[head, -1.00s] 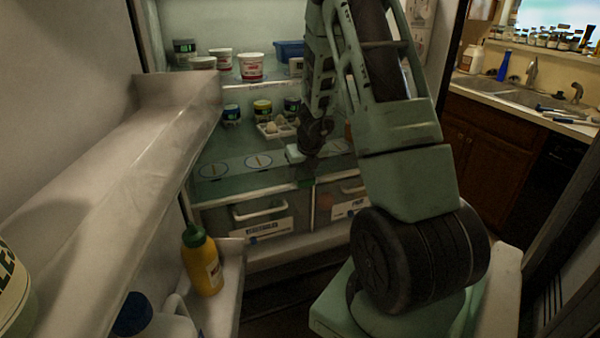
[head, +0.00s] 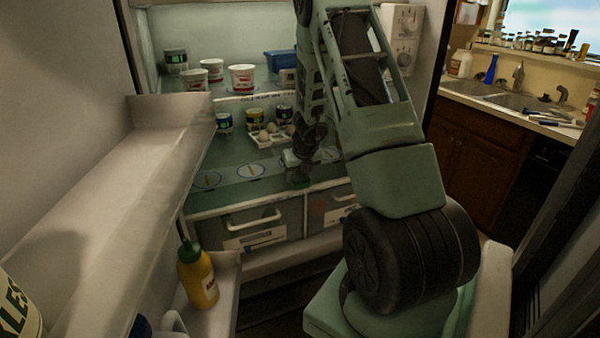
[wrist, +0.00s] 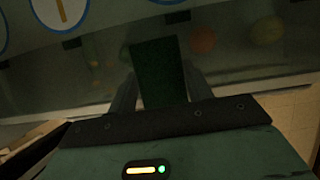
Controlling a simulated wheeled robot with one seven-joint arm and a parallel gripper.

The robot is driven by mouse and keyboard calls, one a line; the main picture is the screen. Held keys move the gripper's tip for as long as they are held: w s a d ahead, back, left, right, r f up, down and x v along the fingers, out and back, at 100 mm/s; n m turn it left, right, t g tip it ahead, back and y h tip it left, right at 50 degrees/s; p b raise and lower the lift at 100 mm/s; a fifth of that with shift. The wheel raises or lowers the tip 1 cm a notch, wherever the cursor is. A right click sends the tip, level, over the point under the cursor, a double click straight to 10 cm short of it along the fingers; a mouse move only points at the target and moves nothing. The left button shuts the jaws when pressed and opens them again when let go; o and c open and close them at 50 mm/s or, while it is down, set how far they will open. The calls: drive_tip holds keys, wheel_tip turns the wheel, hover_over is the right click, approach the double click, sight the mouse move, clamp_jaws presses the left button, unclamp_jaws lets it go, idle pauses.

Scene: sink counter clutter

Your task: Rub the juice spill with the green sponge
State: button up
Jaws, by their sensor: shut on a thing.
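My gripper (head: 300,170) is shut on the green sponge (wrist: 158,72), which juts out between the two fingers in the wrist view. The sponge looks dark in the shade. In the head view the sponge (head: 299,182) shows as a small green patch at the front part of the fridge's lower glass shelf (head: 225,185). I cannot tell whether it touches the glass. I cannot clearly make out the juice spill in either view; my gripper and arm hide part of the shelf.
An egg tray (head: 266,139) and several jars stand behind the gripper on the same shelf. White tubs (head: 242,78) and a blue container (head: 282,62) are on the shelf above. Drawers (head: 255,225) lie below. The open door holds a yellow bottle (head: 197,275) at left.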

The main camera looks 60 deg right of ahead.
drive_tip(key=shift+w+d+r+p, duration=0.1)
drive_tip(key=shift+w+d+p, duration=0.25)
drive_tip(key=shift+w+p, duration=0.35)
drive_tip(key=shift+w+d+r+p, duration=0.1)
drive_tip(key=shift+w+d+p, duration=0.25)
drive_tip(key=shift+w+p, duration=0.35)
drive_tip(key=shift+w+d+f+p, duration=0.35)
drive_tip(key=shift+w+p, duration=0.15)
drive_tip(key=shift+p, duration=0.2)
wheel_tip(320, 180, up, 6)
drive_tip(key=p, duration=0.6)
drive_tip(key=shift+r, duration=0.1)
